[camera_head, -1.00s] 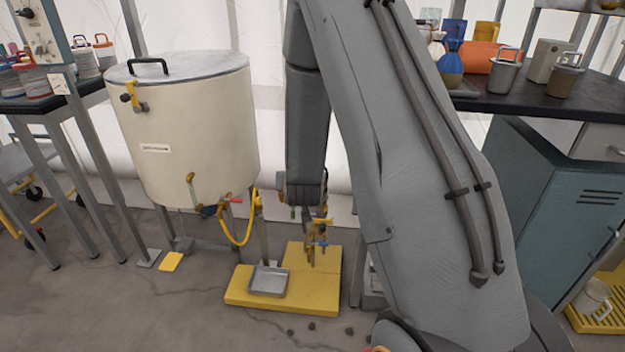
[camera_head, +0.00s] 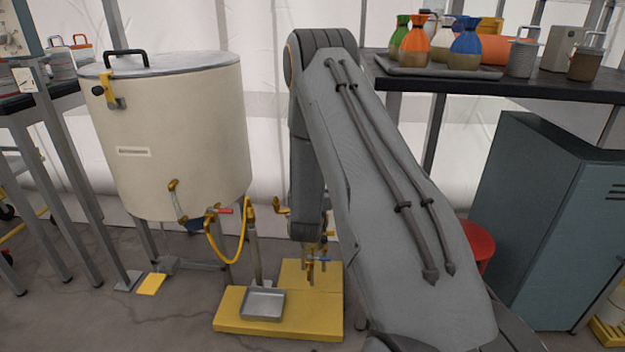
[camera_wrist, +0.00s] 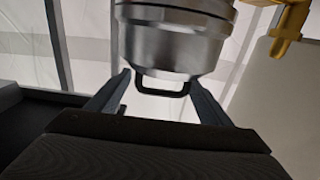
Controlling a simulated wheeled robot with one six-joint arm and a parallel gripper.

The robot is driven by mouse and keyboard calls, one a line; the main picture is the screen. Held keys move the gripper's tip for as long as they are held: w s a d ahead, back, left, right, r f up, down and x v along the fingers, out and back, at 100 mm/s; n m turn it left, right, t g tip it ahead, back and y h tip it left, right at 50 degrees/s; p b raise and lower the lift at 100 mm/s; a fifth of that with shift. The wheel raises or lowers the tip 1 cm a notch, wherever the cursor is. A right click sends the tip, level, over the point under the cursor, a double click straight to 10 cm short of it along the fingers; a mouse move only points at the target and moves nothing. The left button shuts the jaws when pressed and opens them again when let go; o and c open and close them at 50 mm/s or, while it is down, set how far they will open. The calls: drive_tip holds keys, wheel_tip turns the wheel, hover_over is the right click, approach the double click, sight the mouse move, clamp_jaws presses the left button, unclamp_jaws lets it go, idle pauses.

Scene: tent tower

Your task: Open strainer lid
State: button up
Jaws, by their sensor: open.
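In the wrist view, a shiny metal cylinder, apparently the strainer (camera_wrist: 168,38), fills the upper middle. A ringed cap, which looks like its lid (camera_wrist: 175,68), faces me with a black bar handle (camera_wrist: 163,91) on it. My gripper (camera_wrist: 160,80) is open, with one finger on each side of the handle. The picture shows gaps beside the handle; I cannot tell how far the fingertips are from the lid in depth. In the head view my arm hides the strainer and most of my gripper.
A large cream vat (camera_head: 170,130) with a flat metal lid stands left of my arm. A yellow platform (camera_head: 310,315) with a grey tray (camera_head: 263,303) lies on the floor. A yellow hose (camera_head: 228,255) hangs beside the vat. A dark bench (camera_head: 480,92) and cabinet (camera_head: 545,220) stand right.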

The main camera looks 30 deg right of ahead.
drive_tip(key=shift+x, duration=1)
drive_tip(key=shift+c, duration=0.2)
drive_tip(key=c, duration=1.5)
drive_tip(key=shift+o, duration=0.2)
drive_tip(key=shift+a, duration=0.1)
drive_tip(key=shift+r, duration=0.1)
